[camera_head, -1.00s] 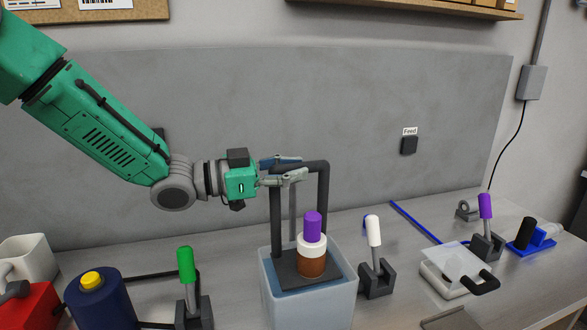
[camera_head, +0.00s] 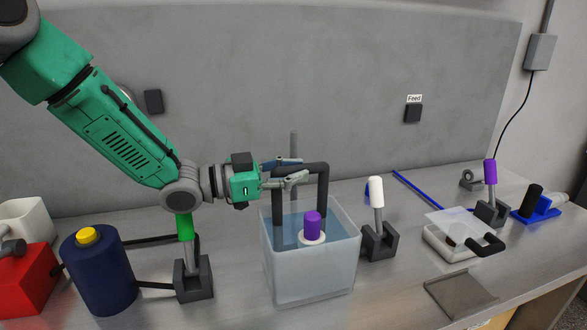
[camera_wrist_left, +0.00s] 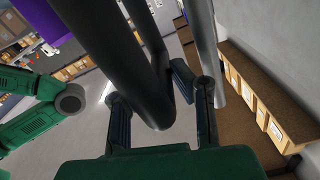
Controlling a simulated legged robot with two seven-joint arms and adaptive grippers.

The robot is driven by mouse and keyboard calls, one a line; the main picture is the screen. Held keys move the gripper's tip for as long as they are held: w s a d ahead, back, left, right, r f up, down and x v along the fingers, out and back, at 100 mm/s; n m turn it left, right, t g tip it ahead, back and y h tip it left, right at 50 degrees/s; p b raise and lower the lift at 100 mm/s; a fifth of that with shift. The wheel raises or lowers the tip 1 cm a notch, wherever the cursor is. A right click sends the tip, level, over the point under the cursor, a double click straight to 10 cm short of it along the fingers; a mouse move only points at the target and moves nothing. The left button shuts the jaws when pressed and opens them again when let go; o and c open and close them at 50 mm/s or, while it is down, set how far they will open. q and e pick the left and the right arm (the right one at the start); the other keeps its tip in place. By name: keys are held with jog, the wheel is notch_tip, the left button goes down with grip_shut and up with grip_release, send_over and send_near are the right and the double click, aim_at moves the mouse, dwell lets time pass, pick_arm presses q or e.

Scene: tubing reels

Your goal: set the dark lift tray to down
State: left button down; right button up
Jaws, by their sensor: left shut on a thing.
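The dark lift tray (camera_head: 323,188) hangs by its tall dark frame in a clear tank (camera_head: 312,284) in the head view. Its plate is down inside the tank, seen only dimly through the wall. A bottle with a purple cap (camera_head: 313,222) and white collar stands on it, its lower part inside the tank. My left gripper (camera_head: 290,172) is shut on the top bar of the frame, above the tank rim. In the left wrist view the dark bar (camera_wrist_left: 150,80) runs between the fingers. My right gripper is not in view.
A white-handled lever (camera_head: 376,192) stands right of the tank, a green-handled lever (camera_head: 184,228) left of it. A white device (camera_head: 450,243) and purple-handled lever (camera_head: 490,172) are at right.

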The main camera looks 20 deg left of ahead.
pick_arm(q)
jog(key=shift+f, duration=0.25)
jog(key=c, duration=1.4)
grip_release()
jog(key=shift+w+d+f, duration=0.1)
jog(key=shift+w, duration=0.2)
jog(key=shift+s, duration=0.15)
jog(key=v, duration=0.7)
jog(key=shift+s+a, duration=0.1)
jog(key=shift+a, duration=0.2)
jog(key=shift+d, duration=0.1)
